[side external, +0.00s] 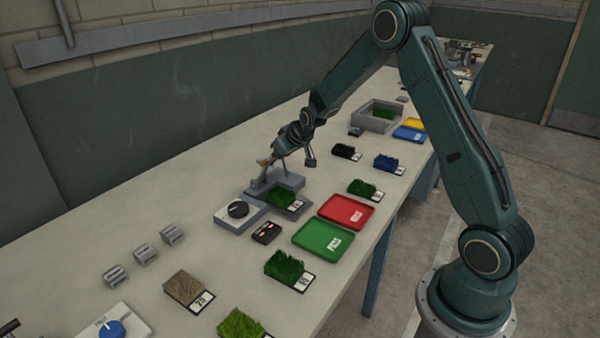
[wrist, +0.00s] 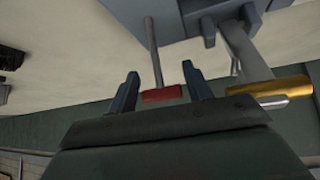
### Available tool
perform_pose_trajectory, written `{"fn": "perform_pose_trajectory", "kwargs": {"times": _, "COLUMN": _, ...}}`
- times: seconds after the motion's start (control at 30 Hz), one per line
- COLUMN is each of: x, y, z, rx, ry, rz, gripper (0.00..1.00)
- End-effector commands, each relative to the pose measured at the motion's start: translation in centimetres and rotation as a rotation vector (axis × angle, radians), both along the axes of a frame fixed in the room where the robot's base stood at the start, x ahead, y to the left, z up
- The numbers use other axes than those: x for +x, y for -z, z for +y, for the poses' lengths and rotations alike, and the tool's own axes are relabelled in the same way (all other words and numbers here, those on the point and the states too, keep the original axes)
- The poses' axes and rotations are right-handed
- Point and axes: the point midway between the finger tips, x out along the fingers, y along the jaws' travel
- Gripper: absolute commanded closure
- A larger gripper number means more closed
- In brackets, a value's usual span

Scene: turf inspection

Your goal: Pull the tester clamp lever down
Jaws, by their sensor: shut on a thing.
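The tester (side external: 290,180) is a grey device on the bench, with a green turf sample (side external: 283,197) at its front. In the wrist view its clamp lever is a thin grey rod (wrist: 154,50) ending in a red grip (wrist: 163,94). My gripper (wrist: 162,88) has one finger on each side of the red grip and is shut on it. In the side view my gripper (side external: 279,157) is just above the tester and largely hides the lever. A brass-coloured cylinder (wrist: 268,87) on a grey arm is to the right of the grip.
A black-dial box (side external: 237,211) stands beside the tester. Red (side external: 346,212) and green (side external: 323,240) trays lie to its right. Several turf samples are spread along the bench. A grey open box (side external: 378,116) stands farther back.

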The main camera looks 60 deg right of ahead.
Motion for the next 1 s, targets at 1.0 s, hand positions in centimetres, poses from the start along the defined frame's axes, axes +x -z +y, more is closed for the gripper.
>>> {"fn": "perform_pose_trajectory", "kwargs": {"times": 1.0, "x": -4.1, "y": 0.2, "z": -0.4, "rx": -0.006, "ry": 0.006, "rz": -0.109, "gripper": 0.92}}
